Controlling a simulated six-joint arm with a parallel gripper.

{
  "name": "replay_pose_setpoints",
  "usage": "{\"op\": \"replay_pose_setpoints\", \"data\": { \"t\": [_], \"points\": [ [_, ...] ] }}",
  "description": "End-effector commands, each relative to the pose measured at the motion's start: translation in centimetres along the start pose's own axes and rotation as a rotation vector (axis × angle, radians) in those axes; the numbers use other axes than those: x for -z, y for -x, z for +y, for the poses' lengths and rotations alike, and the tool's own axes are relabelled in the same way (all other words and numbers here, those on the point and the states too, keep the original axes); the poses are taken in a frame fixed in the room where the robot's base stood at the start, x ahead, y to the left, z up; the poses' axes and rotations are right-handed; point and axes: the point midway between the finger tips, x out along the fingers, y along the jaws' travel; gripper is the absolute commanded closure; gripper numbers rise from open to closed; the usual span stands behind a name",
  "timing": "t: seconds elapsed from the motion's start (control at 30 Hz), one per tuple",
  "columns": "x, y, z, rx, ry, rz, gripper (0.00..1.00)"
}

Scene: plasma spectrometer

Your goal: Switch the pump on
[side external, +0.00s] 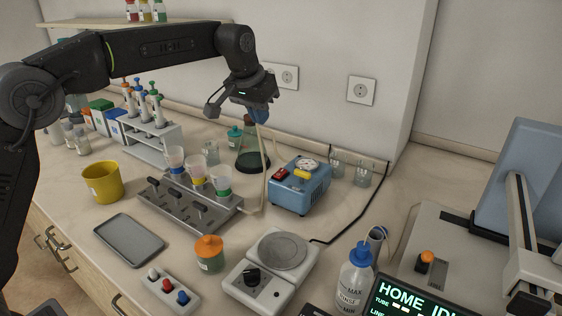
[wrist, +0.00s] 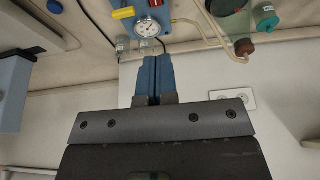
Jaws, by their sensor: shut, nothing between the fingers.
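The pump (side external: 299,187) is a blue box on the bench, with a red switch (side external: 280,174), a yellow part (side external: 302,175) and a round dial on top. In the wrist view the pump (wrist: 138,12) is at the top edge, upside down and partly cut off, with its gauge (wrist: 146,27) showing. I cannot tell which way the switch is set. My gripper (side external: 261,117) is above and behind the pump, to its left in the side view, near the wall and apart from it. Its blue fingers (wrist: 153,60) are together and empty.
A dark-based flask (side external: 252,160) and tubing stand below my gripper. A manifold with cups (side external: 190,200) is left of the pump, and a balance (side external: 270,270) is in front. Glass beakers (side external: 362,178) stand right of the pump. The wall with sockets (side external: 361,90) is close behind.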

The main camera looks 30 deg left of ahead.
Motion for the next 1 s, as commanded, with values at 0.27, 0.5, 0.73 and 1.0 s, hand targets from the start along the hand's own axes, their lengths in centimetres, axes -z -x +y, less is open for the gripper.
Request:
{"op": "replay_pose_setpoints", "data": {
  "t": [0.27, 0.5, 0.73, 1.0],
  "points": [
    [2.1, -3.3, 0.8, 0.001, 0.000, -0.012, 1.00],
    [2.2, -3.5, 0.8, 0.001, 0.001, -0.012, 1.00],
    [2.1, -3.9, 0.8, 0.002, 0.000, -0.014, 1.00],
    [2.0, -8.1, 0.7, 0.002, 0.001, -0.017, 1.00]
  ]
}}
